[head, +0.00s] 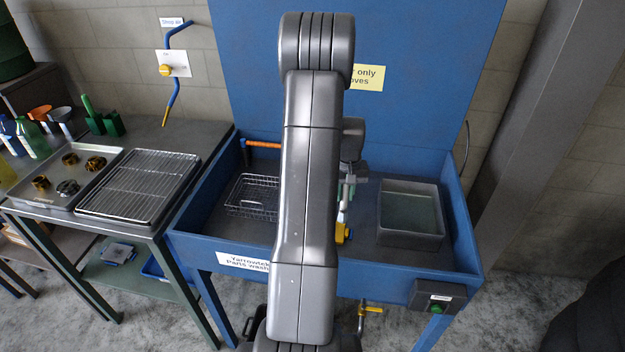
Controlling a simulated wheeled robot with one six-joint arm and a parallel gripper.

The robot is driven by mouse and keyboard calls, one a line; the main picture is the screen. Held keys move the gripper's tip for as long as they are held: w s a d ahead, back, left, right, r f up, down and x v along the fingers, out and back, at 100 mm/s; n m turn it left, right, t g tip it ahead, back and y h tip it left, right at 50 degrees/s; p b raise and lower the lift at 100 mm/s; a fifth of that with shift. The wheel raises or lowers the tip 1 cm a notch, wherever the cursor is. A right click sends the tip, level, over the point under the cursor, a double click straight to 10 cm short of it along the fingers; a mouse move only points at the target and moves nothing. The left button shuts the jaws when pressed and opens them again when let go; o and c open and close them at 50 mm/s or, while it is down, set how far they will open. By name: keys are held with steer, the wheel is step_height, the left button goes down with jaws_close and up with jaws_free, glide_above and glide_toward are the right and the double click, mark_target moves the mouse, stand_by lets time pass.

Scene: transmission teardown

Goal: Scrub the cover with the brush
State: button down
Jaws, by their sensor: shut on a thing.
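My gripper (347,190) is over the blue wash basin, partly hidden behind my own arm. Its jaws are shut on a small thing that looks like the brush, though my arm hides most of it. I cannot make out the cover; the middle of the basin is hidden by my arm.
The blue basin (465,262) holds a wire basket (252,197) at left and a grey liquid-filled tub (411,212) at right. An orange bar (263,144) is at its back left. Left of it, a bench carries a wire rack (139,186) and a tray of parts (66,178).

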steer(key=shift+r+p, duration=0.9)
steer(key=shift+r, duration=1.2)
steer(key=shift+s+a+f+b, duration=0.1)
steer(key=shift+b, duration=0.25)
